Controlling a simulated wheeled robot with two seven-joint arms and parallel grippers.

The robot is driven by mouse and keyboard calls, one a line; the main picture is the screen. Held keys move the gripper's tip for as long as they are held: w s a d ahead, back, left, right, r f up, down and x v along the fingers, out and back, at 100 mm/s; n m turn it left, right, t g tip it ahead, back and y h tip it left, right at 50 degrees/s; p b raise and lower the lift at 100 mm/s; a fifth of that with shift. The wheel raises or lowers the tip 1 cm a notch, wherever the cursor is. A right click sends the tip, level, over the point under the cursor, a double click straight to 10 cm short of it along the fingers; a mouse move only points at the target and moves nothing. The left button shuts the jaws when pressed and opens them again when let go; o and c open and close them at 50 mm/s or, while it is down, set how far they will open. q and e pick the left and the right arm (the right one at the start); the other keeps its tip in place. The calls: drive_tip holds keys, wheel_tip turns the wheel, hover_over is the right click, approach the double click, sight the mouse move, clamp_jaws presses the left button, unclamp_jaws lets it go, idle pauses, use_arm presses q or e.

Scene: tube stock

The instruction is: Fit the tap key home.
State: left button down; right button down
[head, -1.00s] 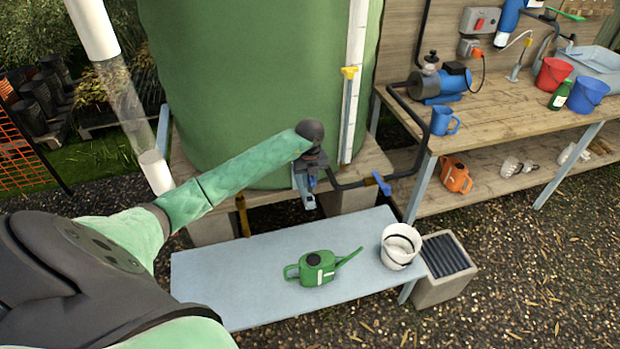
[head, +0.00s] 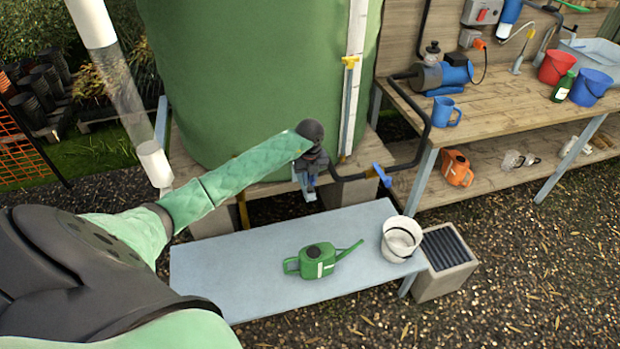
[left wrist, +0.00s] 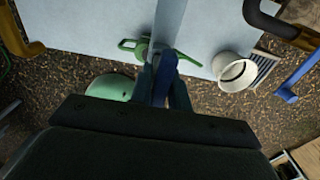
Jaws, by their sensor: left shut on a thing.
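My left gripper (head: 308,192) hangs in front of the green tank, above the back edge of the pale bench. It is shut on a blue piece, which I take to be the tap key (left wrist: 165,76). In the left wrist view the key shows between the two fingers; its far end is hard to make out. A brass-coloured fitting (head: 243,214) stands under the tank, left of the gripper. A blue lever (head: 382,175) sits on the dark pipe to the right, apart from the gripper. My right gripper is not in view.
The pale bench (head: 220,275) carries a green watering can (head: 318,262) and a white bucket (head: 402,238). A grated block (head: 445,272) stands at its right end. The dark pipe (head: 405,165) runs to the wooden workbench (head: 490,115). The bench's left half is clear.

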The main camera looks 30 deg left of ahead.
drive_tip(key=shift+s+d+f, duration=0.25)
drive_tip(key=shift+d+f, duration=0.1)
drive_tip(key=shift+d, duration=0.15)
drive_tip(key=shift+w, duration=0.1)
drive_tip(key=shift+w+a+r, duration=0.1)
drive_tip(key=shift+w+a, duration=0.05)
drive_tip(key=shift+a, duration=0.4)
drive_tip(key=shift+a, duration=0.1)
